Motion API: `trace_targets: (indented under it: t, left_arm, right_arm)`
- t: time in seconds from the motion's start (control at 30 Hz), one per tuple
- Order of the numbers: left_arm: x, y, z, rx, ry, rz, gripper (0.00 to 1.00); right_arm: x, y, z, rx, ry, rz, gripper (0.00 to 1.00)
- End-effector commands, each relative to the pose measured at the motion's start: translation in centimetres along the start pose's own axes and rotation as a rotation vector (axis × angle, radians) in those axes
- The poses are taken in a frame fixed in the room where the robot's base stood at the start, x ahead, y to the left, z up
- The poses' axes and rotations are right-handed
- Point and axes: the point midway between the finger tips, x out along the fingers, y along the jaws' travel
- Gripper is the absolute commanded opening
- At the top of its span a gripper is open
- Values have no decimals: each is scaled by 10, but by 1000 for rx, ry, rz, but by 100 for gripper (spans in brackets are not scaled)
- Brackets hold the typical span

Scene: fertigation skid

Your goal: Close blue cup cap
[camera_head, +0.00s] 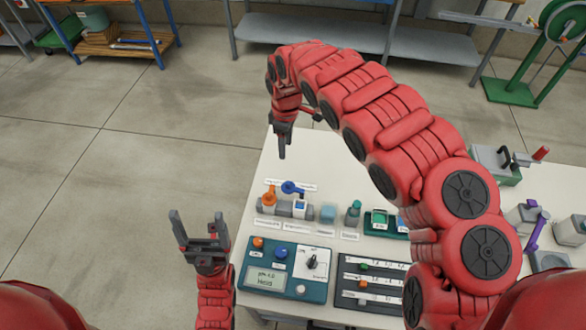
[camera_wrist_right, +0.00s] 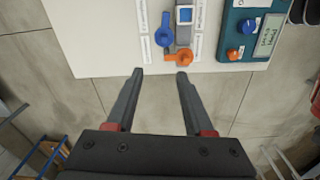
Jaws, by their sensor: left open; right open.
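The blue cap (camera_head: 290,188) is a round piece with a short arm, at the left end of the white table. It also shows in the right wrist view (camera_wrist_right: 164,36), beside the grey block (camera_wrist_right: 184,36) and apart from the block's blue-framed square opening (camera_wrist_right: 185,15). An orange cap (camera_head: 268,196) is at the block's end. My right gripper (camera_head: 282,154) is open and empty, pointing down above the table's far left edge. In the right wrist view its fingertips (camera_wrist_right: 160,73) lie short of both caps. My left gripper (camera_head: 197,214) is open and empty, left of the table.
A teal panel with knobs (camera_head: 285,270) and a dark panel (camera_head: 368,285) lie nearer on the table (camera_head: 325,150). Small teal containers (camera_head: 353,212) stand right of the caps. My right arm spans over the table's right half. The floor to the left is clear.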

Motion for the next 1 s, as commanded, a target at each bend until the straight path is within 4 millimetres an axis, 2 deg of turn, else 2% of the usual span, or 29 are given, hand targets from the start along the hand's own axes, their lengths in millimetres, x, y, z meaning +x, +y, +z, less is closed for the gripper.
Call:
trace_targets:
  t: [0.1, 0.23, 0.37, 0.4, 0.5, 0.6, 0.7, 1.0]
  left_arm:
    - [0, 0, 0, 0, 0, 0, 82]
    - [-8, 0, 1, 0, -1, 0, 82]
    - [-21, 1, 4, 0, -1, 0, 82]
    - [-33, 2, 6, 0, 0, 0, 82]
    - [-46, 2, 8, 0, -1, 0, 82]
    - [-46, 2, 8, 0, 0, 0, 82]
    - [-32, 2, 5, 0, 0, 0, 82]
    - [-19, 1, 3, 0, 0, 0, 82]
  right_arm:
    - [-4, -5, 9, -10, -35, -15, 52]
    - [9, -6, 9, -10, -36, -19, 52]
    - [33, -8, 10, -11, -35, -21, 52]
    - [46, -8, 10, -10, -34, -19, 52]
    - [67, -8, 10, -10, -33, -20, 52]
    - [89, -8, 11, -11, -32, -19, 52]
    - [99, -8, 13, -8, -33, -21, 52]
    - [143, -8, 13, -9, -30, -18, 52]
